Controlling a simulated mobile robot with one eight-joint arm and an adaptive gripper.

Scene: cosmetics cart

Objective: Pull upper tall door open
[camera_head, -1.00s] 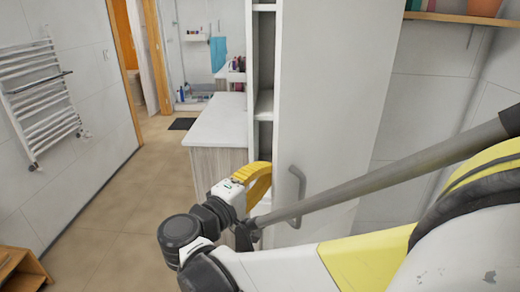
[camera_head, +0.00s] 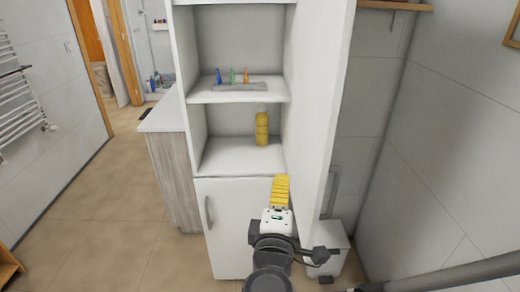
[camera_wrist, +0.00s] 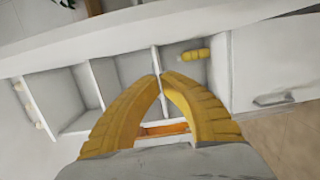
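The upper tall door (camera_head: 318,100) is white and stands swung out to the right of the tall cabinet, seen nearly edge-on. What looks like its handle (camera_head: 331,190) is on its far, outer side. The upper shelves (camera_head: 240,160) are exposed. My gripper (camera_head: 281,178) is in front of the cabinet, on the inner side of the door, by the top of the lower door. Its yellow fingers show large in the wrist view (camera_wrist: 160,77), with tips together and nothing held. Contact with the upper door cannot be told.
The lower door (camera_head: 222,235) is closed, with a grey handle (camera_head: 208,211). A yellow bottle (camera_head: 262,130) and several small coloured items (camera_head: 232,76) stand on the shelves. A white bin-like box (camera_head: 330,255) is at lower right. Floor (camera_head: 110,215) at left is clear.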

